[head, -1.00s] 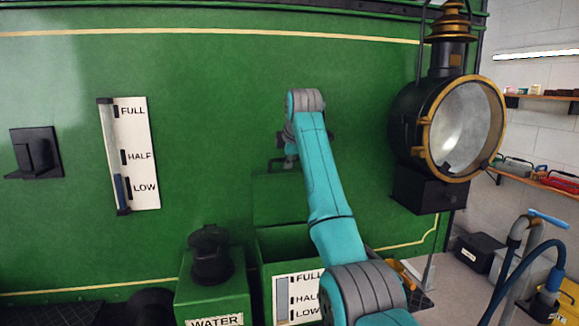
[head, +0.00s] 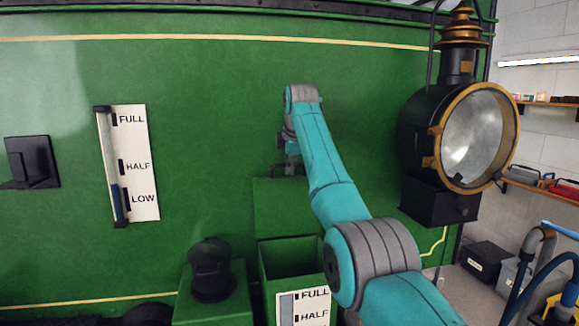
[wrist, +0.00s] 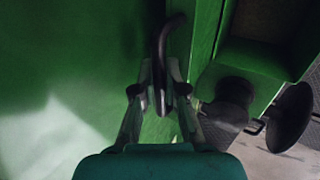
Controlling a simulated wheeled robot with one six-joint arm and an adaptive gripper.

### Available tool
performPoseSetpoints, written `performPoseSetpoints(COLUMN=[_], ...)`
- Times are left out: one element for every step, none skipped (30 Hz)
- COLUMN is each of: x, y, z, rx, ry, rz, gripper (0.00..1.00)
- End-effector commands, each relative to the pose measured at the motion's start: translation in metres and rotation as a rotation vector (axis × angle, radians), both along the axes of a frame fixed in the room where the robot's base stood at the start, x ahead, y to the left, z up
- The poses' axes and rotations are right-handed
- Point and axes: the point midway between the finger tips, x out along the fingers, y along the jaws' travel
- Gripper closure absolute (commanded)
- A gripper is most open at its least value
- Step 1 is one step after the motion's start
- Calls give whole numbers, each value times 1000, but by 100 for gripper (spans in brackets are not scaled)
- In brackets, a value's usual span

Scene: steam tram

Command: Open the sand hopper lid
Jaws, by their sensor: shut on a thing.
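The sand hopper (head: 278,262) is a green box low against the green tram side, with a FULL/HALF/LOW gauge on its front. Its top is open and the dark inside shows. Its green lid (head: 282,208) stands raised, about upright at the back of the opening; it also shows in the wrist view (wrist: 206,30). My gripper (head: 287,167) is at the lid's top edge. In the wrist view my gripper (wrist: 160,88) is shut on the black curved lid handle (wrist: 165,38). My wrist hides part of the handle in the head view.
A black lamp with a brass rim (head: 470,140) juts out at right. A green water box with a black cap (head: 211,270) stands left of the hopper. A level gauge (head: 135,165) and black bracket (head: 32,162) are on the tram side.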

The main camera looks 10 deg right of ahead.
Motion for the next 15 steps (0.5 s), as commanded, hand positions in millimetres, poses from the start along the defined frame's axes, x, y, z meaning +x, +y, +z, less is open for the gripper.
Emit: performPoseSetpoints(x=[0, 0, 0, 0, 0, 0, 0, 0, 0, 0, 0, 0, 0, 0, 0], y=[0, 0, 0, 0, 0, 0, 0, 0, 0, 0, 0, 0, 0, 0, 0], z=[0, 0, 0, 0, 0, 0, 0, 0, 0, 0, 0, 0, 0, 0, 0], rx=[-1, -1, -1, -1, -1, -1, -1, -1, -1, -1, -1, -1, -1, -1, 0], ry=[0, 0, 0, 0, 0, 0, 0, 0, 0, 0, 0, 0, 0, 0, 0], rz=[1, 1, 1, 1, 1, 1, 1, 1, 1, 1, 1, 1, 1, 1, 0], gripper=[100, 100, 100, 100, 100, 84, 77, 69, 63, 63, 63, 63, 63, 63, 63])
